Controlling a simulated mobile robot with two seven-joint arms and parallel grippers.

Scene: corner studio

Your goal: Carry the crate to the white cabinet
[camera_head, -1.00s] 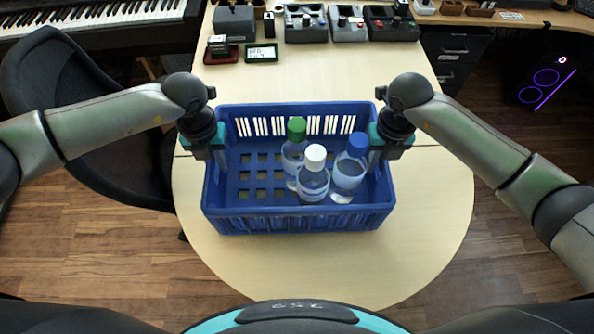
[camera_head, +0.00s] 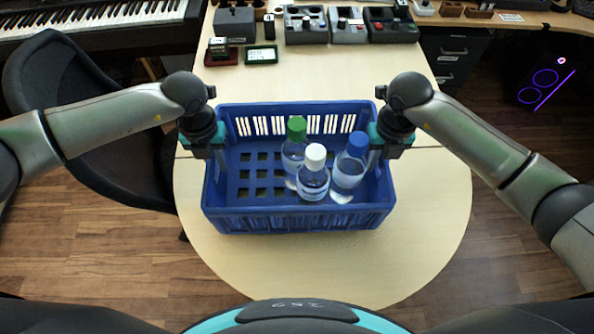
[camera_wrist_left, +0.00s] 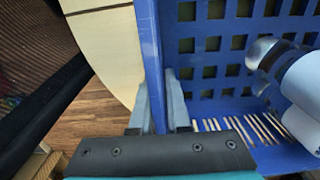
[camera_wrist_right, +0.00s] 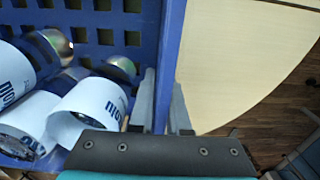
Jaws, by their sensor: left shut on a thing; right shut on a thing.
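The blue crate (camera_head: 300,221) is level over the round end of the pale table in the head view. Whether its base touches the table I cannot tell. Inside, towards the right, stand a green-capped bottle (camera_head: 292,157), a white-capped bottle (camera_head: 313,181) and a blue-capped bottle (camera_head: 349,172). My left gripper (camera_head: 219,163) is shut on the crate's left wall, which shows between the fingers in the left wrist view (camera_wrist_left: 153,50). My right gripper (camera_head: 375,163) is shut on the right wall, also seen in the right wrist view (camera_wrist_right: 171,45). I cannot make out a white cabinet.
The table (camera_head: 420,235) is bare around the crate. Control boxes (camera_head: 346,26) and small devices (camera_head: 262,54) stand at its back. A black chair (camera_head: 85,120) is close on the left, with a piano (camera_head: 100,18) behind. A dark drawer unit (camera_head: 455,58) stands back right. Wooden floor shows both sides.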

